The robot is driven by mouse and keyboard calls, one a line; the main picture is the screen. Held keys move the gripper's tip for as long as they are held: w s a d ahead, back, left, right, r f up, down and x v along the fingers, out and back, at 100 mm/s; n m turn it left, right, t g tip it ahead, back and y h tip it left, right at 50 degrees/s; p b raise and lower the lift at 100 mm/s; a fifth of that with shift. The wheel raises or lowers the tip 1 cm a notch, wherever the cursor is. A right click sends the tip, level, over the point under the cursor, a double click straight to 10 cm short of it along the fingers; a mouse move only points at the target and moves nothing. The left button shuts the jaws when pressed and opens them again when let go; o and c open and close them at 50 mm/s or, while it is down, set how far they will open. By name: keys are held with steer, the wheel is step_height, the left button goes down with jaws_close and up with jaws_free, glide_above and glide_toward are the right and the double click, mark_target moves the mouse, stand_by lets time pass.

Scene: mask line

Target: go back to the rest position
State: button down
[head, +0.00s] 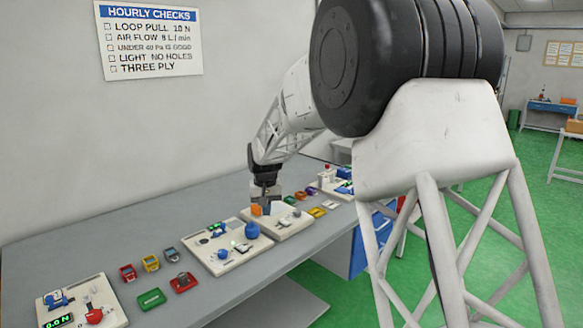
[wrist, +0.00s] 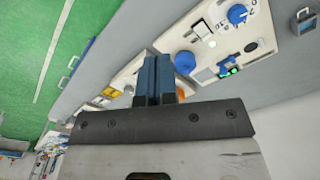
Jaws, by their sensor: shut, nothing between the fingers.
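My gripper (head: 265,203) hangs from my white arm, pointing down over the stations at the middle of the grey bench (head: 90,245). In the wrist view its blue-grey fingers (wrist: 154,72) are together with nothing between them. In the head view it is near a white board (head: 297,224) with an orange part (head: 256,210) and a grey knob. I cannot tell its exact height above that board. My arm hides part of the bench behind it.
A station board with a blue ball-shaped part (head: 252,230) lies left of the gripper. A station with a red knob (head: 94,315) is at the near left. Small coloured trays, among them a green one (head: 151,299), lie between. A wall sign (head: 150,40) hangs behind.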

steer(key=s+d+r+m+t, duration=0.1)
steer(key=s+d+r, duration=0.4)
steer(key=s+d, duration=0.55)
steer(key=s+d+r, duration=0.6)
steer(key=s+d, duration=0.1)
steer(key=s, duration=0.7)
steer(key=s+d+f, duration=0.1)
steer(key=s+d, duration=0.2)
steer(key=s, duration=0.6)
steer(key=s+d+f+m, duration=0.1)
steer(key=s+d+f, duration=0.1)
steer(key=s, duration=0.8)
steer(key=s+d+f+t, duration=0.1)
steer(key=s+d, duration=0.3)
steer(key=s, duration=0.5)
steer(key=shift+s+f+m, duration=0.15)
steer(key=shift+f+m, duration=0.15)
steer(key=shift+f, duration=0.35)
steer(key=shift+d, duration=0.1)
